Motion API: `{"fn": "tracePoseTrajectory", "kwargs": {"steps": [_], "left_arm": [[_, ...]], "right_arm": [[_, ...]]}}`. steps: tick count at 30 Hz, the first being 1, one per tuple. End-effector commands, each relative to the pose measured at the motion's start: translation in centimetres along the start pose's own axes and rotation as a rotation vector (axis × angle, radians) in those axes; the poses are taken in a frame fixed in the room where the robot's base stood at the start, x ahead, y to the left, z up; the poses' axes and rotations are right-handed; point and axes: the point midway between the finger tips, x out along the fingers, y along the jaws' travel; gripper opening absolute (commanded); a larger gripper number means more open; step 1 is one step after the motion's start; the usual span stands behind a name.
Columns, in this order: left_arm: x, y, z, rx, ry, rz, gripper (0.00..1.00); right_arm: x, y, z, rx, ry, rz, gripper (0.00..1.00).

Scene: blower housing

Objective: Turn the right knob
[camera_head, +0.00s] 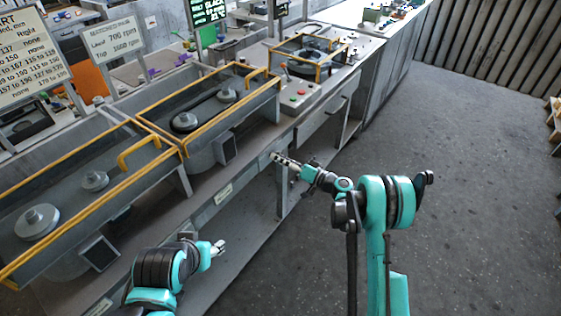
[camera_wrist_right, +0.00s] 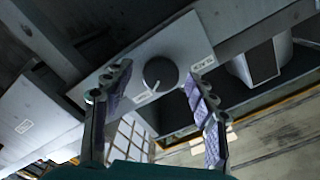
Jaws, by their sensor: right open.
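A dark round knob (camera_wrist_right: 160,73) with a short white mark sits on a light grey panel (camera_wrist_right: 120,75) in the right wrist view. My right gripper (camera_wrist_right: 162,88) is open, with one purple-padded finger to each side of the knob in that view. Whether the fingers touch the knob I cannot tell. In the head view my right gripper (camera_head: 276,158) is at the front face of the workbench, and the knob cannot be made out there. My left gripper (camera_head: 218,248) is low at the front of the bench, away from the knob; its finger opening is too small to judge.
The workbench carries yellow-framed housings (camera_head: 205,110) with round pulleys. A control box (camera_head: 300,92) with red and green buttons stands on top. Signboards (camera_head: 112,38) stand at the back left. The grey floor (camera_head: 470,190) to the right is clear.

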Motion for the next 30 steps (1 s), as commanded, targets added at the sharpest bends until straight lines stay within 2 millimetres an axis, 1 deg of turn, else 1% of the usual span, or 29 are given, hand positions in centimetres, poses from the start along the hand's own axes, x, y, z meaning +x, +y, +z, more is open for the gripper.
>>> {"fn": "tracePoseTrajectory", "kwargs": {"steps": [3, 9, 10, 11, 12, 14, 15, 16, 24, 30], "left_arm": [[0.13, 0.00, 0.09, 0.000, 0.000, 0.000, 0.49], [0.09, 0.00, 0.06, 0.000, 0.000, 0.000, 0.49], [0.09, 0.00, 0.06, 0.000, 0.000, 0.000, 0.49], [0.09, 0.00, 0.06, 0.000, 0.000, 0.000, 0.49], [0.09, 0.00, 0.06, 0.000, 0.000, 0.000, 0.49], [0.09, 0.00, 0.06, 0.000, 0.000, 0.000, 0.49], [0.10, 0.00, 0.06, 0.000, 0.000, 0.000, 0.49], [0.10, 0.00, 0.06, 0.000, 0.000, 0.000, 0.49], [0.10, 0.00, 0.06, 0.000, 0.000, 0.000, 0.49], [0.10, 0.00, 0.06, 0.000, 0.000, 0.000, 0.49]], "right_arm": [[0.51, -0.03, 0.01, 0.000, -0.001, 0.000, 0.57], [0.53, -0.06, -0.05, 0.000, 0.000, 0.000, 0.57], [0.53, -0.06, -0.05, 0.000, 0.000, 0.000, 0.55], [0.53, -0.06, -0.05, 0.000, 0.000, 0.000, 0.47], [0.52, -0.06, -0.05, 0.000, 0.000, 0.000, 0.36], [0.52, -0.05, -0.05, 0.000, 0.000, 0.000, 0.20], [0.52, -0.05, -0.05, 0.000, 0.000, 0.000, 0.10], [0.52, -0.05, -0.05, 0.000, 0.000, 0.000, 0.07], [0.51, -0.03, -0.04, 0.015, 0.000, 0.001, 0.07], [0.50, -0.02, -0.04, 0.092, 0.000, 0.001, 0.07]]}}
